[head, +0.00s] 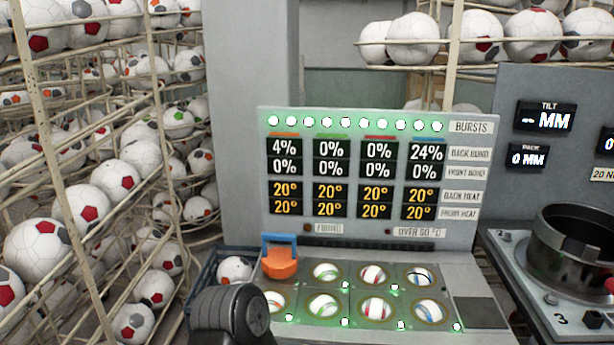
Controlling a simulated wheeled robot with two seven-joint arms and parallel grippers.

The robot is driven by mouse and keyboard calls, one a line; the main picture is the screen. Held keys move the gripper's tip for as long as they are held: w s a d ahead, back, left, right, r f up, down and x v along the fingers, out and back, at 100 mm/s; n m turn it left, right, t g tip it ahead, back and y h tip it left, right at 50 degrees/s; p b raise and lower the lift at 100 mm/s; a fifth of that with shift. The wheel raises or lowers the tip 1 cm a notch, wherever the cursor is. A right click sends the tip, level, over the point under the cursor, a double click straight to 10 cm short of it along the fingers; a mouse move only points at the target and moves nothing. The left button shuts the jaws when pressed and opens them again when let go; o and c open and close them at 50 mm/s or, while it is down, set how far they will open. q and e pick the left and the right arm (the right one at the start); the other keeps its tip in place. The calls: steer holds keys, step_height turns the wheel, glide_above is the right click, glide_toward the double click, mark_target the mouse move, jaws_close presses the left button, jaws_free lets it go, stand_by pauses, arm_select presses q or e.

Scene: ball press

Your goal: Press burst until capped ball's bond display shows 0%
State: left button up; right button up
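The display panel (350,175) stands upright behind the press bed. Its orange-marked left column reads 4% back bond and 0% front bond, with 20° for both heats. The green and red columns read 0% back and front. The blue column reads 24% back and 0% front. An orange cap with a blue handle (280,262) sits on the back-left nest and hides what is under it. A dark ribbed part (231,314), apparently my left gripper or wrist, is low in front of the bed's left end. Its fingertips cannot be made out. My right gripper is not in view.
Balls show in the bed's other round nests (373,275). A blue crate (205,275) holding a ball (235,270) is left of the bed. Wire racks of footballs (120,180) fill the left. A black ring fixture (572,250) stands at right.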

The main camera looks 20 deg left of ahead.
arm_select(q)
steer(key=shift+c, duration=0.6)
jaws_close()
stand_by(1.1)
stand_by(0.6)
